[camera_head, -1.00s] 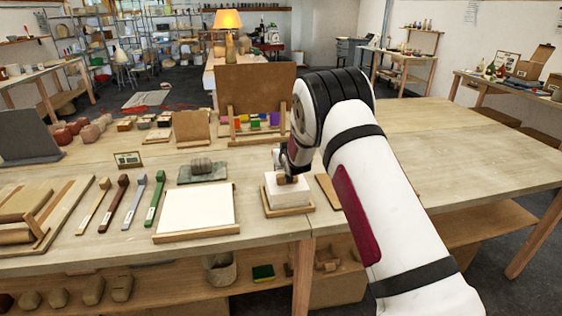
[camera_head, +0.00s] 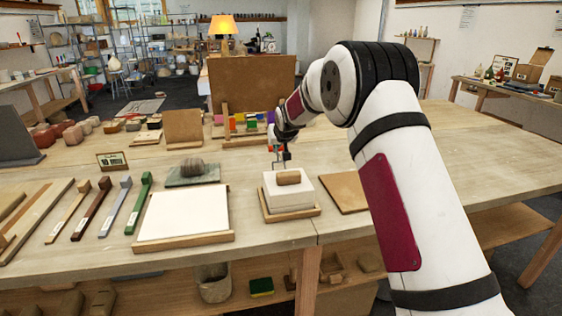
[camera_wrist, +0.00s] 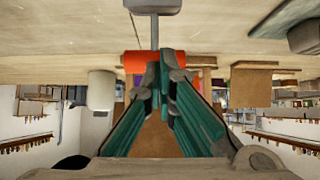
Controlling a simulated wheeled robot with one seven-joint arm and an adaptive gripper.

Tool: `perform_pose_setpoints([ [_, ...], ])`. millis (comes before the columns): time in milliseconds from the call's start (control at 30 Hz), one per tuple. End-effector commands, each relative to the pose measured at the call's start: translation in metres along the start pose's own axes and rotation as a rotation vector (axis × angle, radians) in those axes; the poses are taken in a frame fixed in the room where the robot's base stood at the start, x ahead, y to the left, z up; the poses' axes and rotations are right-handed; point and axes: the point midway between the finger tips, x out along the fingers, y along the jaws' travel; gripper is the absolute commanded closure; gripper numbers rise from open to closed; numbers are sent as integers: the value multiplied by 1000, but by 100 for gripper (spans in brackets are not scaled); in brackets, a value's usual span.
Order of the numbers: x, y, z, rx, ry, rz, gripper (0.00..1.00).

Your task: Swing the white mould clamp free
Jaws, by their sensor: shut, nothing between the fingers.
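The white mould (camera_head: 290,199) is a pale block on a wooden tray, with a wooden cylinder (camera_head: 288,178) lying on top. A grey metal clamp (camera_head: 282,158) stands just behind it, partly hidden. In the wrist view the clamp is a grey bar (camera_wrist: 154,32) joining a grey plate to a red-orange grip (camera_wrist: 137,62). A white cylinder (camera_wrist: 102,90) is beside the grip; I cannot tell if it belongs to a clamp. My gripper (camera_wrist: 160,68) is shut and empty. Its tips overlap the red-orange grip in the picture; contact cannot be told.
A white sheet on a board (camera_head: 184,214) lies left of the mould, with several long-handled tools beyond. A flat brown board (camera_head: 345,191) lies to its right. A large upright board (camera_head: 252,82) and coloured blocks stand behind. The right table half is mostly clear.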

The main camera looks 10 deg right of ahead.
Motion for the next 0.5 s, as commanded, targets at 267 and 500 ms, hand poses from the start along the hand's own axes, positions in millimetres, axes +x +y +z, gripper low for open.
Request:
perform_pose_setpoints([
  [267, 18, 0, -5, 0, 3, 0, 100],
  [500, 29, 0, -8, -1, 3, 0, 100],
])
